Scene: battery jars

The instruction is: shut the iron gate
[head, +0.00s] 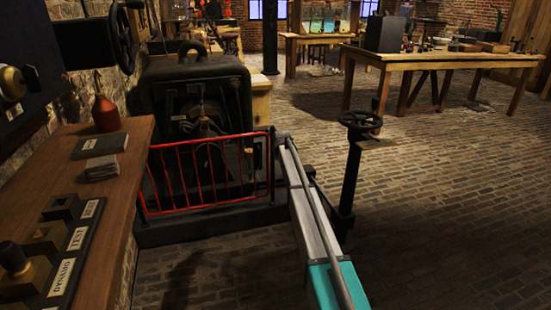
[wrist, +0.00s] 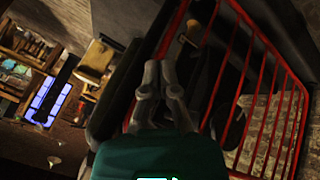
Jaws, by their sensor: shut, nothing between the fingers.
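The iron gate (head: 205,175) is a low red barred frame in front of the dark dynamo (head: 195,95). In the head view it spans most of the machine's front, its right end beside a dark post (head: 272,160). I cannot tell whether it is fully closed or latched. Its red bars also fill the right side of the wrist view (wrist: 262,88). My gripper (wrist: 159,68) is shut and empty in the wrist view, pointing toward the dark machine, with the bars to its right. Contact with the gate is not clear. In the head view the gripper is not clearly visible beyond my arm.
A wooden bench (head: 135,175) with a red bottle (head: 104,112) and labelled switches stands at left. A handwheel on a dark post (head: 350,180) stands close right of my arm. A wooden table (head: 440,60) is at back right. The brick floor at right is clear.

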